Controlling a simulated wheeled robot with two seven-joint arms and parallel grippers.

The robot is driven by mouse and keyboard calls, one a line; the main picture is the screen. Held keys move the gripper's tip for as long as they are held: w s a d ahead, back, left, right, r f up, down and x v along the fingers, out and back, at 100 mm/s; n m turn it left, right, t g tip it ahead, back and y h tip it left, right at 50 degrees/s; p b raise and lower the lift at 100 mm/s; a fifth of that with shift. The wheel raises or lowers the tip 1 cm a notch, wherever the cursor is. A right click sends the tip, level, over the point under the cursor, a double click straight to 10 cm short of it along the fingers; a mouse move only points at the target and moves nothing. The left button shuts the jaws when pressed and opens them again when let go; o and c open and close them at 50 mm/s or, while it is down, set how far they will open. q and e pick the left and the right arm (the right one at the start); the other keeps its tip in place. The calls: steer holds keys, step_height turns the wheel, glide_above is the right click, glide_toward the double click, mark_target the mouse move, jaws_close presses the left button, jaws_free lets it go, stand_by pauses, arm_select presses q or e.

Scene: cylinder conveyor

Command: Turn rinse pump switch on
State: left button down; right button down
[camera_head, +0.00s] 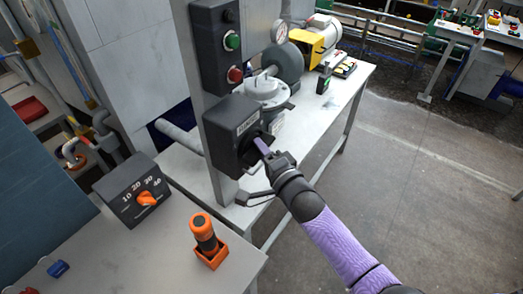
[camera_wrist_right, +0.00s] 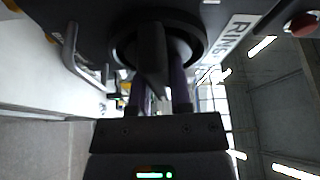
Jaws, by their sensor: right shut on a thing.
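The rinse pump switch is a dark box (camera_head: 222,128) on a grey post in the head view, with a white label on its front. In the right wrist view the label (camera_wrist_right: 236,34) partly reads "RINS". The dark rotary knob (camera_wrist_right: 152,68) sits in a round black collar, its handle between my fingers. My right gripper (camera_head: 263,148) reaches the box front from the lower right and is shut on the knob; its purple-sided fingers (camera_wrist_right: 154,88) flank the handle in the wrist view. The knob is mostly hidden in the head view. My left gripper is not in view.
Above the box is a panel with a green button (camera_head: 232,41) and a red button (camera_head: 235,75). A pump and yellow motor (camera_head: 311,45) stand on the table behind. A dial box (camera_head: 135,190) and an orange-black handle tool (camera_head: 205,235) are at front left.

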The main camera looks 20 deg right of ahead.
steer(key=n+b, duration=0.1)
steer(key=n, duration=0.1)
steer(key=n+t+y+b, duration=0.1)
steer(key=shift+f+n, duration=0.2)
steer(key=shift+n, duration=0.2)
steer(key=n+y+b, duration=0.1)
steer(key=n, duration=0.2)
steer(key=shift+t+b, duration=0.35)
steer(key=shift+t, duration=0.05)
steer(key=n+y+b, duration=0.1)
steer(key=n+y, duration=0.1)
steer(key=n, duration=0.2)
steer(key=n+y+b, duration=0.1)
steer(key=n+b, duration=0.1)
steer(key=n, duration=0.2)
steer(key=shift+n+y+b, duration=0.3)
steer(key=shift+y, duration=0.1)
steer(key=n+g+y+b, duration=0.1)
steer(key=n, duration=0.2)
steer(key=shift+y, duration=0.3)
steer(key=shift+n+g+y+b, duration=0.4)
steer(key=shift+n+g+y, duration=0.15)
steer(key=shift+n, duration=0.75)
steer(key=shift+r, duration=0.1)
steer(key=c, duration=0.5)
jaws_free()
steer(key=shift+c, duration=0.2)
